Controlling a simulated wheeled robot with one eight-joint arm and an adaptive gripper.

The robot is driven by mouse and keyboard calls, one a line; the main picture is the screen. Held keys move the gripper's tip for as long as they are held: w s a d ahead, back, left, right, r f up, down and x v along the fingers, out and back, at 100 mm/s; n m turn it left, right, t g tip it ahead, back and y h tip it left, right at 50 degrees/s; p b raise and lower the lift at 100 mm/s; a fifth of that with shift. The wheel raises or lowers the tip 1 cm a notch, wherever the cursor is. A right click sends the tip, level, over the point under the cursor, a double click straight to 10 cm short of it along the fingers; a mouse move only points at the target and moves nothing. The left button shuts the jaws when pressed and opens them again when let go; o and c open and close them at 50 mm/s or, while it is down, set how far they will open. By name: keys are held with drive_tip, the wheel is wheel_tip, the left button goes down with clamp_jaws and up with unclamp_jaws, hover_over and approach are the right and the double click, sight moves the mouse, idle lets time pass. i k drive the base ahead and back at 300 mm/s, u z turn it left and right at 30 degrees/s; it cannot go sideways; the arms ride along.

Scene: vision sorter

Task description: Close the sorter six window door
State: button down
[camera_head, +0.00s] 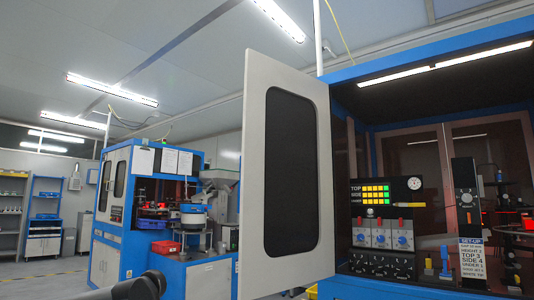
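The sorter's window door (256,180) is a light grey panel with a tall dark rounded window (292,170). It stands swung open on the left side of the blue sorter cabinet (430,55), so the opening behind it is uncovered. Inside the cabinet a control panel (386,212) with lit yellow and green buttons, knobs and a gauge shows. A dark part of my arm reaches in at the bottom left, apart from the door in the picture. My gripper's fingers do not show. Any handle on the door is not clear.
A second blue machine (118,200) with a metal bowl and a red bin (165,247) stands at the left behind the door. Blue shelving (45,215) is farther back. Some bare grey floor (35,272) shows at the lower left.

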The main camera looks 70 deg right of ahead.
sight(286, 226)
drive_tip(key=i, duration=1.9)
drive_tip(key=z, duration=4.25)
drive_tip(key=i, duration=1)
